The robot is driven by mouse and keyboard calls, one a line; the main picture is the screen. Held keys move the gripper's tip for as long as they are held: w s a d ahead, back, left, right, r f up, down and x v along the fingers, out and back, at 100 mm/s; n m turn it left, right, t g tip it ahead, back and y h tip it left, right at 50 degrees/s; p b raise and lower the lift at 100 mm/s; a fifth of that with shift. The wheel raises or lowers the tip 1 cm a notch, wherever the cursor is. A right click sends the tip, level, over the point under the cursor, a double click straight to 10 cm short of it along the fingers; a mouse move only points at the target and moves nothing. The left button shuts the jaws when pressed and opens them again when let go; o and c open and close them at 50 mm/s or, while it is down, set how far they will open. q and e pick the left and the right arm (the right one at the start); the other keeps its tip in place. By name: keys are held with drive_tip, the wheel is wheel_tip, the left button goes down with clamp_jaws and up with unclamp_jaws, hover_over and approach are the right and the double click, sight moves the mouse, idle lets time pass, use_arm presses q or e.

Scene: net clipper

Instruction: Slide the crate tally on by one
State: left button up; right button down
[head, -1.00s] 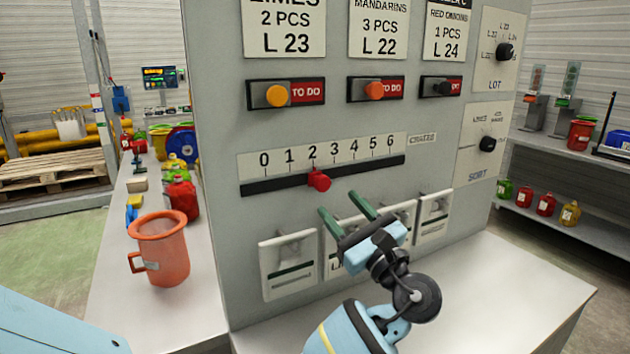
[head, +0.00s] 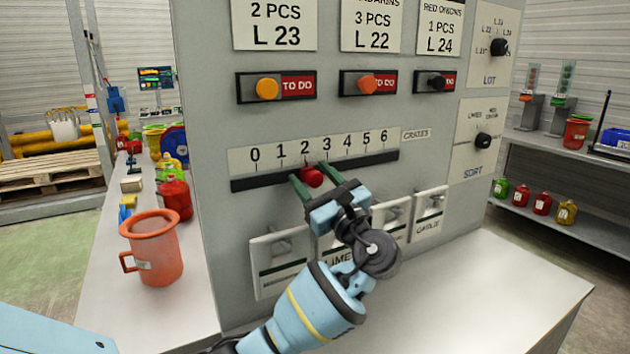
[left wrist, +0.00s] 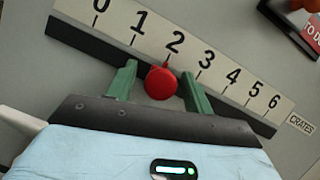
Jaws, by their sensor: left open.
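The crate tally is a number strip (head: 345,147) from 0 to 6, labelled CRATES, above a dark slot. Its red knob (head: 312,176) sits under the 2; it also shows in the left wrist view (left wrist: 160,83). My left gripper (head: 312,178) is open, its green fingers on either side of the knob. In the left wrist view the gripper (left wrist: 160,85) has the knob between its fingertips, with a small gap seeming to show at each side. Whether a finger touches it I cannot tell. My right gripper is not in view.
Above the strip are sliders with TO DO labels, among them an orange knob (head: 267,89). Below it are several label holders, one a white plate (head: 280,262). Two dials, LOT (head: 499,47) and SORT (head: 483,140), are at the right. An orange jug (head: 152,250) stands on the left counter.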

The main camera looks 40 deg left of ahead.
use_arm(q)
drive_tip(key=shift+c, duration=0.4)
drive_tip(key=c, duration=1)
clamp_jaws()
drive_tip(key=shift+w+d, duration=0.15)
drive_tip(key=shift+w, duration=0.25)
drive_tip(key=w, duration=0.2)
drive_tip(key=w+d+p, duration=0.1)
drive_tip(key=w, duration=0.1)
drive_tip(key=o, duration=1.1)
unclamp_jaws()
